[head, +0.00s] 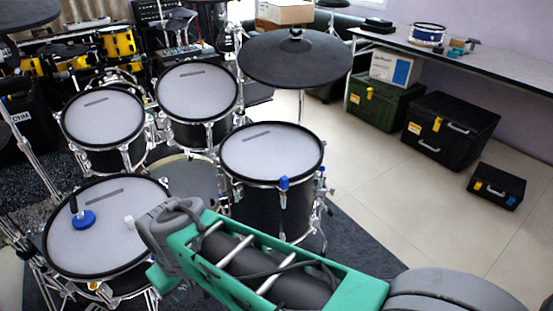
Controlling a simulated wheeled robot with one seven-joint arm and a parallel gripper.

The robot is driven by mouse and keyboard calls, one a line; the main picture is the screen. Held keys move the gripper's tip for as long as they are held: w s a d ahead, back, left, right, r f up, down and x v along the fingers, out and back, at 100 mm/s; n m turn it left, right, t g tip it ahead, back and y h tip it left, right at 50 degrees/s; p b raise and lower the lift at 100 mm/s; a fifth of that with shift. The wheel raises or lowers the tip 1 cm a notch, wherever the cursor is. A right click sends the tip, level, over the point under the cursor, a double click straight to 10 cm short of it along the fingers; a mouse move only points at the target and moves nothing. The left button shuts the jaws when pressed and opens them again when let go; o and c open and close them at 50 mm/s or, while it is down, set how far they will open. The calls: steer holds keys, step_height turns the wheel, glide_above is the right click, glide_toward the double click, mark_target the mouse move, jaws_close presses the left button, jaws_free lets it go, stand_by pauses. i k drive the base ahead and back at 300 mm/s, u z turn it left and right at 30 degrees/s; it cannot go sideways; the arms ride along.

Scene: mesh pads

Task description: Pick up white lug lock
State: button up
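A small white block (129,222), which looks like the white lug lock, lies on the pale mesh head of the front-left drum pad (105,253), right of the pad's middle. My gripper (157,236) is over the right part of this pad, just right of the white block. I see it from behind and above, and its fingertips are hidden by its own grey body. I cannot tell whether it touches the block or whether it is open or shut.
A blue round piece with a dark upright part (84,219) sits left on the same pad. A blue piece (284,184) is on the rim of the right drum pad (272,150). A black cymbal (296,62) overhangs behind. Cases (450,128) stand by the right wall.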

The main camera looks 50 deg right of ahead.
mark_target(129, 220)
steer(key=z, duration=0.8)
steer(key=i, duration=0.35)
steer(key=z, duration=0.5)
steer(key=k, duration=0.45)
steer(key=z, duration=0.65)
steer(key=i, duration=0.5)
steer(key=u, duration=2.25)
